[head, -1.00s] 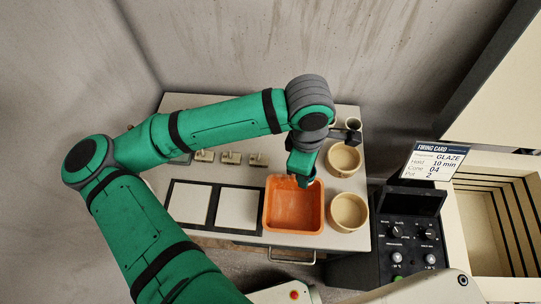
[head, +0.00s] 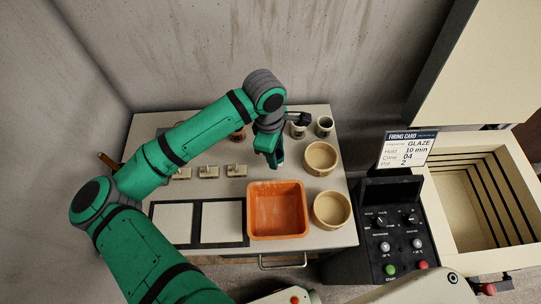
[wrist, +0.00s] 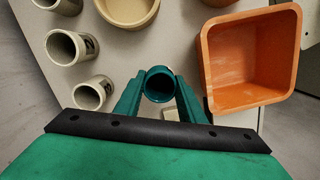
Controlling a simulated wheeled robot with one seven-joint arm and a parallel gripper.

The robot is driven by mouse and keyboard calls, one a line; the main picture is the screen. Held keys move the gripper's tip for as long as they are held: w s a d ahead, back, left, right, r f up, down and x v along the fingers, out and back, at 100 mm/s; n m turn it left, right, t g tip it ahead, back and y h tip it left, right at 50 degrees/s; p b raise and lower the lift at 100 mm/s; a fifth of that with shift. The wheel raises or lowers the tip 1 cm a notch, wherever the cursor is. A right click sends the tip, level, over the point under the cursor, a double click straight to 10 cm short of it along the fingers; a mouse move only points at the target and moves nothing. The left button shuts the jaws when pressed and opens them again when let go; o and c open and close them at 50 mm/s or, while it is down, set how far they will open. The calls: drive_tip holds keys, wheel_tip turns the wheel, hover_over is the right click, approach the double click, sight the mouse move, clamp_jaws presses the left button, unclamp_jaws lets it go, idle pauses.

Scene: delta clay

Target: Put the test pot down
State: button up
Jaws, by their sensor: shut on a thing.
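The test pot (wrist: 159,84) is a small, round, open-topped pot with a glossy dark teal colour. In the wrist view it sits between the fingers of my gripper (wrist: 158,92), which is shut on it. In the head view my gripper (head: 272,160) is behind the orange tub (head: 303,208), over the worktable (head: 343,238). The pot is not clear there, being hidden by the gripper. I cannot tell whether the pot touches the table. Beige cups (wrist: 68,47) stand to the left in the wrist view, and the orange tub (wrist: 290,60) is to the right.
Two cream bowls (head: 321,157) (head: 332,210) stand right of the tub. Beige cups (head: 324,126) stand at the back. Small beige pieces (head: 208,171) and two pale tiles (head: 222,222) are left. The open kiln (head: 460,195), control box (head: 392,228) and firing card (head: 408,150) are right.

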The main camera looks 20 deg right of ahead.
drive_tip(key=w+f, duration=0.2)
drive_tip(key=f, duration=0.1)
drive_tip(key=shift+w+a, duration=0.15)
drive_tip(key=shift+w, duration=0.05)
drive_tip(key=shift+w+f, duration=0.15)
drive_tip(key=shift+f, duration=0.75)
drive_tip(key=shift+w+f, duration=0.1)
drive_tip(key=shift+f, duration=0.75)
drive_tip(key=shift+f, duration=0.15)
drive_tip(key=o, duration=1)
drive_tip(key=r, duration=0.8)
drive_tip(key=a+r, duration=0.1)
drive_tip(key=r, duration=0.3)
drive_tip(key=shift+w+a+r, duration=0.1)
drive_tip(key=shift+w, duration=0.3)
drive_tip(key=shift+w, duration=0.1)
